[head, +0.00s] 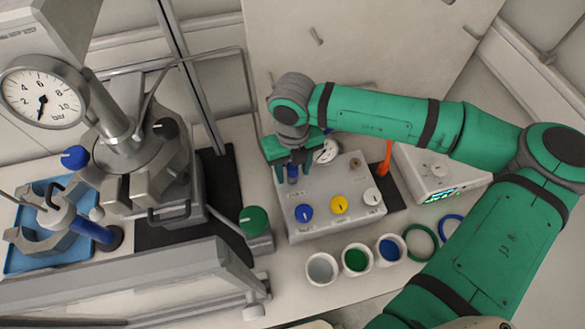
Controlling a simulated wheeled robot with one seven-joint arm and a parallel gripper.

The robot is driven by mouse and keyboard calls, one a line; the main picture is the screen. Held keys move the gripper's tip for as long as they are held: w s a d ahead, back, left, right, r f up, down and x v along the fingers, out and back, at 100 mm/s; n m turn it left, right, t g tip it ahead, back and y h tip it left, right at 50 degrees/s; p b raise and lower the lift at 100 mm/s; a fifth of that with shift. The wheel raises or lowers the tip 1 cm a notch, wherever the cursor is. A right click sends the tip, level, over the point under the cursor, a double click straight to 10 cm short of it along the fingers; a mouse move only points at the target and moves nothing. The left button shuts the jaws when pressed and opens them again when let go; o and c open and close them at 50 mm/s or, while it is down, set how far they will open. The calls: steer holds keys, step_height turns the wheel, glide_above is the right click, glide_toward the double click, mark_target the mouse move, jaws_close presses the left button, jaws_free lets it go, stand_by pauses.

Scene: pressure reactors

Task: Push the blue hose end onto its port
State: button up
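My gripper (293,165) points down over the back left part of a grey control box (325,222). A small blue piece (292,174) shows right at its fingertips, low over the box top. It may be the blue hose end, but it is too small to tell. I cannot tell whether the fingers are closed on it, or whether it touches the box. No port can be made out under it; the gripper and the blue piece cover that spot.
The box carries a gauge (327,152) and blue, yellow and white knobs. In front stand several white cups (321,268), with green (421,242) and blue (451,226) rings beside them. An orange hose (386,158) and a white device (440,172) are right. A reactor (140,165) stands left.

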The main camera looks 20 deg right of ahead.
step_height(320, 180, up, 11)
steer(key=shift+f, duration=0.1)
stand_by(0.5)
stand_by(0.5)
